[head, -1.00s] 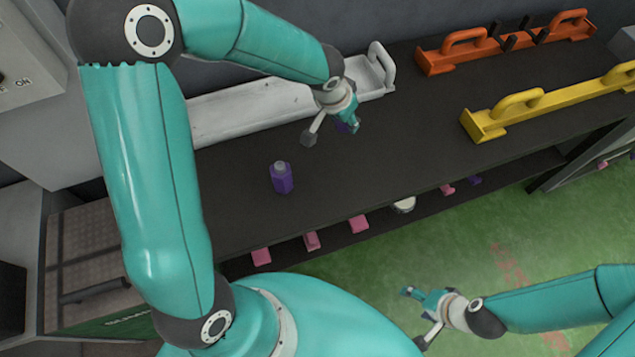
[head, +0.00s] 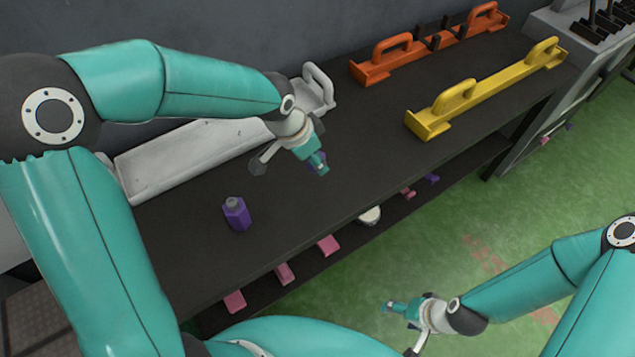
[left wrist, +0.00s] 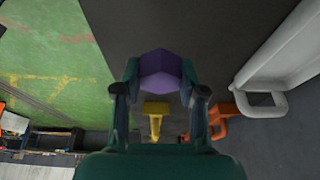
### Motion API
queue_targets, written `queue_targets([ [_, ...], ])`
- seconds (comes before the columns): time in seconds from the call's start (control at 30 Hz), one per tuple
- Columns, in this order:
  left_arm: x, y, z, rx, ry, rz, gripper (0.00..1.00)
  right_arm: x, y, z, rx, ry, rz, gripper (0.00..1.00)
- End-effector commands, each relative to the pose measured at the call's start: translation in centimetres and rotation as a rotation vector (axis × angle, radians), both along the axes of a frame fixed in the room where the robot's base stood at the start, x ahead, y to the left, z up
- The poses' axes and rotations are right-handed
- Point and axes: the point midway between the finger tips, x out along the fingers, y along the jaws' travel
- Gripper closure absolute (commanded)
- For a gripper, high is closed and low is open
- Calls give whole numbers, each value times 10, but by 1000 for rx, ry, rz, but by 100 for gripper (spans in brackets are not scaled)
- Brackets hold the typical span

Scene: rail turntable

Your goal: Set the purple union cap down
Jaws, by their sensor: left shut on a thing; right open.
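In the left wrist view the cap (left wrist: 160,74) sits between both fingertips of my left gripper (left wrist: 160,90), with one flat-sided end showing. My left gripper is shut on it. I cannot tell whether the cap touches the bench. A second purple piece (head: 237,214), with a grey top, stands upright on the bench, left of my left gripper. My right gripper (head: 401,329) is open and empty over the green floor.
A long white tray (head: 185,160) lies along the back of the dark bench (head: 270,235). An orange rack (head: 372,68) and a yellow rack (head: 432,122), both with handles, stand to the right. Several pink pieces (head: 327,245) are on the lower shelf. The front middle bench is clear.

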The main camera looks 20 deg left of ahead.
Motion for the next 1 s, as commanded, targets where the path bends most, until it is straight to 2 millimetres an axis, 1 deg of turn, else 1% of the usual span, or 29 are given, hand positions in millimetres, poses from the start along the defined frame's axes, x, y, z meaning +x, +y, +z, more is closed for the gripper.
queue_targets([
  [0.03,-1,0,-14,1,5,0,100,0,0,-2,0,0,0,26],
  [0.1,-1,0,-27,0,4,1,100,0,0,-3,0,0,0,26],
  [0.2,0,0,-39,1,2,0,100,0,0,-4,0,0,0,26],
  [0.37,0,0,-48,0,1,1,100,0,0,-5,0,0,0,26],
  [0.6,0,0,-81,1,2,0,100,0,0,-12,0,0,0,26],
  [0.7,0,-1,-86,0,0,0,100,0,0,-12,0,0,0,26],
  [0.97,0,-1,-86,0,-1,-1,100,0,0,-12,0,0,0,26],
  [1.0,0,-1,-87,0,-1,-1,58,0,0,-13,0,0,0,26],
])
